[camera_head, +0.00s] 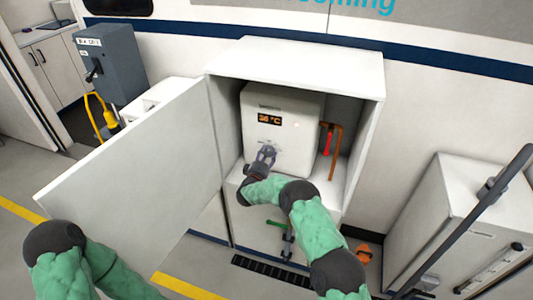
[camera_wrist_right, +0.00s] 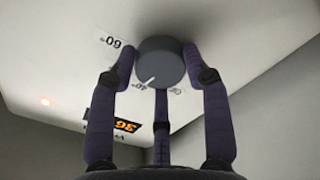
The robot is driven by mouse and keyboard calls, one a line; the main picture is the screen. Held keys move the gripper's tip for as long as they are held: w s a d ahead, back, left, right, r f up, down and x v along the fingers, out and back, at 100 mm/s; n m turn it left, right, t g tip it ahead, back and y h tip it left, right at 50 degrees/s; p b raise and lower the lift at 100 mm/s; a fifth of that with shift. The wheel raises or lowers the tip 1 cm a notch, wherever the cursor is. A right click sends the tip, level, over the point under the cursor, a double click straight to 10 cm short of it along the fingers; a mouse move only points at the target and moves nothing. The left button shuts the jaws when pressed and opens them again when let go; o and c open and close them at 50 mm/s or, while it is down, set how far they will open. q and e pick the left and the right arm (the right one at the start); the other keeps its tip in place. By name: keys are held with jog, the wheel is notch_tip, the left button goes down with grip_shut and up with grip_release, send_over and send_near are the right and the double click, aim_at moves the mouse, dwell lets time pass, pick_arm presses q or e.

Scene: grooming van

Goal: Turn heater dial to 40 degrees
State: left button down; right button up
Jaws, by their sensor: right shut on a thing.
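The heater (camera_head: 287,103) is a white box inside an open white cabinet, with an orange display (camera_head: 269,119) that reads 36 °C. The display shows upside down and partly hidden behind a finger in the right wrist view (camera_wrist_right: 127,126). In the head view the gripper covers the dial. My left gripper is out of view.
The cabinet door (camera_head: 140,178) stands wide open on the left. A red-handled item (camera_head: 327,141) hangs right of the heater inside the cabinet (camera_head: 300,64). A grey box (camera_head: 108,62) with a lever is at the back left. A white cabinet (camera_head: 450,215) stands at the right.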

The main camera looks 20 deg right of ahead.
jog(key=shift+s+d+f+n+p, duration=0.1)
jog(key=shift+f+n+p, duration=0.15)
jog(key=shift+n, duration=0.4)
jog(key=shift+s+f+n+p, duration=0.15)
jog(key=shift+n+p, duration=0.1)
jog(key=shift+n, duration=0.4)
jog(key=o, duration=1.1)
jog(key=shift+d, duration=0.1)
jog(key=shift+o, duration=0.2)
jog(key=shift+w+r, duration=0.1)
jog(key=shift+r, duration=0.05)
jog(key=shift+s+a+r, duration=0.1)
jog(key=shift+s+a, duration=0.2)
jog(key=v, duration=1.1)
